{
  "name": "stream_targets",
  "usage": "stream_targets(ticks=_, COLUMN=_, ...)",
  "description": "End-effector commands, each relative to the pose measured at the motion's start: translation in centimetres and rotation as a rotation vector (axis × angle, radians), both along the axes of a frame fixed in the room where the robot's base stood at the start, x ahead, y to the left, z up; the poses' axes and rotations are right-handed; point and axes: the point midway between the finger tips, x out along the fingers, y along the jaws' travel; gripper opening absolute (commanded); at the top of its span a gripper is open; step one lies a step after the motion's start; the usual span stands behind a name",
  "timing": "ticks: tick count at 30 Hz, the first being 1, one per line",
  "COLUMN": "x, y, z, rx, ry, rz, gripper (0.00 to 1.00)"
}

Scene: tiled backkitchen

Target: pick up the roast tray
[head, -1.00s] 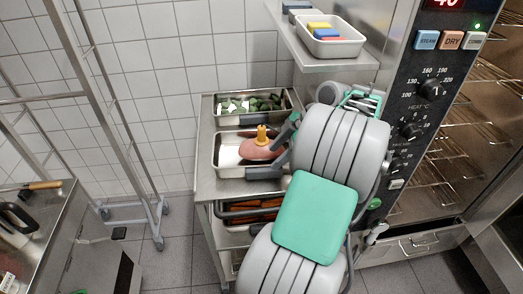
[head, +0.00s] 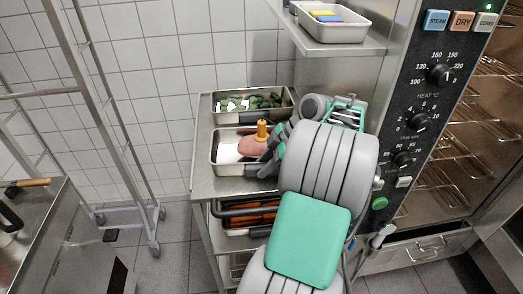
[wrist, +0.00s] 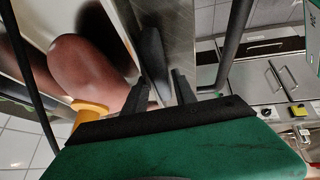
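The roast tray (head: 216,150) is a shallow metal tray on top of the steel trolley, behind the upper arm in the head view. It holds a pinkish-brown roast (head: 250,147) with an orange-yellow knob standing in it; the roast (wrist: 88,68) also shows in the wrist view. The tray's right end is partly hidden by my arm. My gripper (wrist: 163,90) is at that right end, its two dark fingers apart. A dark bar, seemingly the tray's handle (wrist: 153,55), shows between and just beyond the fingertips. Contact cannot be told.
A tray of green vegetables (head: 226,118) stands just behind on the trolley (head: 202,183). Another tray with orange-brown contents (head: 250,218) is on the shelf below. A wall shelf (head: 345,46) overhangs to the right, beside the oven panel (head: 420,90). A wire-frame rack (head: 150,195) stands left.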

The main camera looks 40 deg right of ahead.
Motion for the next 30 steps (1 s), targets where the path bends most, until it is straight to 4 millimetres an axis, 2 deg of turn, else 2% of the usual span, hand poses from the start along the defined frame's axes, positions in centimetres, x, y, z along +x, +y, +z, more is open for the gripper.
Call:
stream_targets(ticks=2, x=0.01, y=0.01, z=0.0, rx=0.0, ry=0.0, rz=0.0, gripper=0.25)
stream_targets(ticks=11, x=0.01, y=0.01, z=0.0, rx=0.0, ry=0.0, rz=0.0, gripper=0.01)
stream_targets(ticks=30, x=0.03, y=-0.04, z=0.03, rx=-0.001, ry=-0.002, rz=0.0, gripper=0.0)
